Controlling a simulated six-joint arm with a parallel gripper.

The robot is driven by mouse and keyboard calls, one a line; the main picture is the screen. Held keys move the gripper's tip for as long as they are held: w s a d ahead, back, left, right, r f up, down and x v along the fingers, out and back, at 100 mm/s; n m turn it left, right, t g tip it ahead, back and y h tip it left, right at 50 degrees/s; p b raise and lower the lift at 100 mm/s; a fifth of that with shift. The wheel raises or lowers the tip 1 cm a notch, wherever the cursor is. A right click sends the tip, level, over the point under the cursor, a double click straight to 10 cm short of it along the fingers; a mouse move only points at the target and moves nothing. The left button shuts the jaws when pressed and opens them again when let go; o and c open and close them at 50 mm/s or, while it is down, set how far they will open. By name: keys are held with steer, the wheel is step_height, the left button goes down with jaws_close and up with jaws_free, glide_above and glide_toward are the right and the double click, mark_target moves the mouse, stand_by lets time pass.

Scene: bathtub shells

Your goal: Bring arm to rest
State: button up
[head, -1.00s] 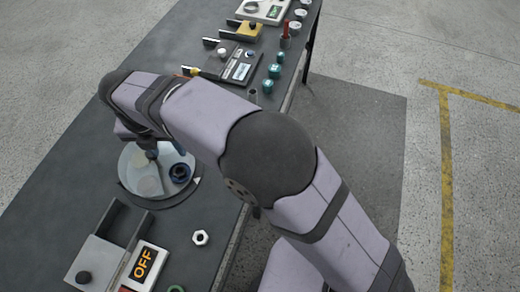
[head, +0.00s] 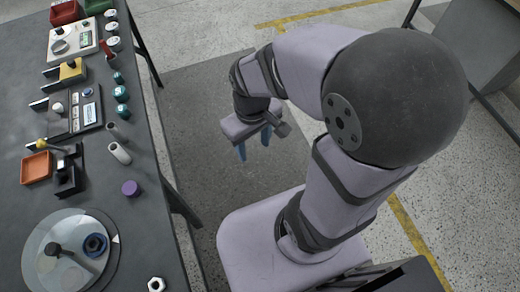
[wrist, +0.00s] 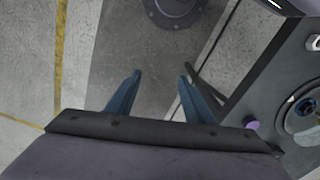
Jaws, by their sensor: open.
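My gripper (head: 254,143) hangs beside the long dark table, over the grey floor mat, with its blue fingers pointing down. It is clear of the table and close to my own base. In the wrist view my gripper (wrist: 158,88) has its two blue fingers spread apart with nothing between them. Only floor mat shows below the fingers. My arm is folded, with its elbow high at the right of the head view.
The dark table (head: 150,215) runs along the left. On it are a round turntable (head: 40,275), an orange tray (head: 36,168), a purple knob (head: 131,188), a hex nut (head: 156,284) and several green-capped knobs. A grey cabinet (head: 490,50) stands at upper right. The floor mat (head: 200,120) is bare.

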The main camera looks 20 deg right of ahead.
steer(key=s+d+m, duration=0.2)
steer(key=shift+s+f+m, duration=0.2)
steer(key=shift+f+m, duration=0.2)
stand_by(1.0)
